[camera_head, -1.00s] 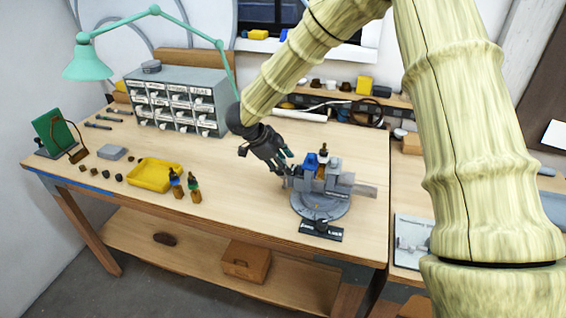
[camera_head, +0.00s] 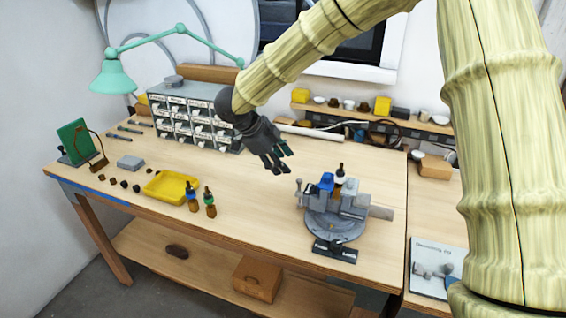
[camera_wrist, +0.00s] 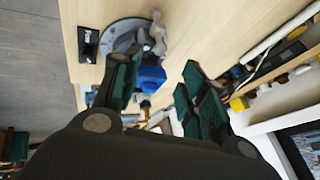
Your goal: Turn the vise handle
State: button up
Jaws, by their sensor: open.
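The grey vise (camera_head: 335,215) stands on its round base near the right end of the workbench. Its handle (camera_head: 299,188) is a small grey bar at the left end of the vise. A blue piece (camera_head: 327,181) and a dark-topped bottle (camera_head: 340,176) are at the jaws. My gripper (camera_head: 280,170) is open and empty, up and left of the vise, apart from the handle. In the wrist view the green-padded fingers of my gripper (camera_wrist: 155,85) are spread. The handle (camera_wrist: 157,35) and blue piece (camera_wrist: 150,77) show beyond them.
A yellow tray (camera_head: 171,187) and two small bottles (camera_head: 201,200) stand left of the vise. A grey drawer cabinet (camera_head: 195,115) and a green lamp (camera_head: 113,77) are at the back left. A black plate (camera_head: 334,251) lies in front of the vise. Bench between tray and vise is clear.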

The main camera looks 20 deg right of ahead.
aim_at(291, 213)
jog(key=shift+c, duration=0.4)
